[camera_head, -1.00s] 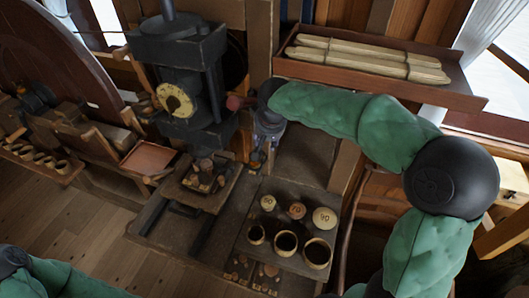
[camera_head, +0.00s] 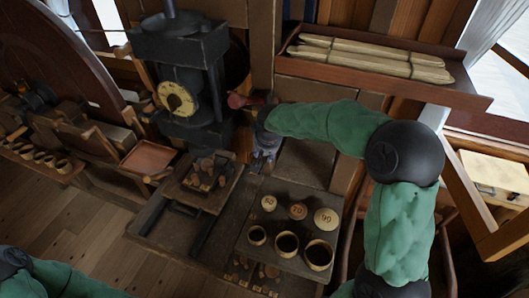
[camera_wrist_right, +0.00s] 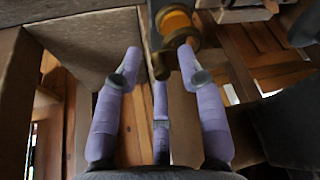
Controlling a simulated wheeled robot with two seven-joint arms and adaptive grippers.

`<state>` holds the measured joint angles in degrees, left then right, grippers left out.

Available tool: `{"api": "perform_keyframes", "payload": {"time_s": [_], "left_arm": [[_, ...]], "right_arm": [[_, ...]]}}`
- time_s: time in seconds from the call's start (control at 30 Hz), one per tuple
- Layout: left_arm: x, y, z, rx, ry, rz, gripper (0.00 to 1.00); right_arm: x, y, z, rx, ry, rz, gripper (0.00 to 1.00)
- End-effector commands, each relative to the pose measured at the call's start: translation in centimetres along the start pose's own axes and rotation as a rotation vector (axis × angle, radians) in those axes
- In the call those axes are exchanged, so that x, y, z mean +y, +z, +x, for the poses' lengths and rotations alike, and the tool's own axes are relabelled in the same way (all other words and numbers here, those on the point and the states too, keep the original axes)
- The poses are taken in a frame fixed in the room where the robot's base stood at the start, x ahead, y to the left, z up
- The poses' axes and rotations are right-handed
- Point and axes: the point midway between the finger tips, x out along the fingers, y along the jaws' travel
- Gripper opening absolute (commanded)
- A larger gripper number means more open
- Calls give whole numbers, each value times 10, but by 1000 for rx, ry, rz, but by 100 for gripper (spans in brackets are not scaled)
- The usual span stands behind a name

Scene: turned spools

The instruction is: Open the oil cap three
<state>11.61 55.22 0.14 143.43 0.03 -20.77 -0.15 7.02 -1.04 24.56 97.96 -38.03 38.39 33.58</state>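I cannot make out for certain which part is oil cap three. A brass-coloured round fitting (camera_wrist_right: 177,22) shows at the top of the right wrist view, just beyond my right fingertips. A red-brown knob (camera_head: 238,101) sticks out near my right wrist. My left gripper is out of view; only green arm shows at bottom left.
A bench board holds round lids marked 50 (camera_head: 269,203), 70 (camera_head: 298,210) and 90 (camera_head: 326,218), with open cups (camera_head: 287,243) in front. A wooden tray (camera_head: 390,79) of bundled sticks lies behind my right arm. A wooden post (camera_head: 263,40) stands close by.

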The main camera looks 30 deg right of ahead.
Motion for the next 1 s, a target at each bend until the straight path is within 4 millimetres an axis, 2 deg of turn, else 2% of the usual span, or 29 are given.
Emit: {"api": "perform_keyframes", "payload": {"time_s": [0.2, 0.33, 0.37, 1.0], "left_arm": [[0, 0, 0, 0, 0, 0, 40], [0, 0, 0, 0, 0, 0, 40], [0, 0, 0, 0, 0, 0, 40], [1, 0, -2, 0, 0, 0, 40]], "right_arm": [[0, 0, 0, 0, 0, 0, 40], [0, 0, 0, 0, 0, 0, 3], [0, 0, 0, 0, 0, 0, 0], [1, 1, 0, -3, -4, -11, 0]]}}
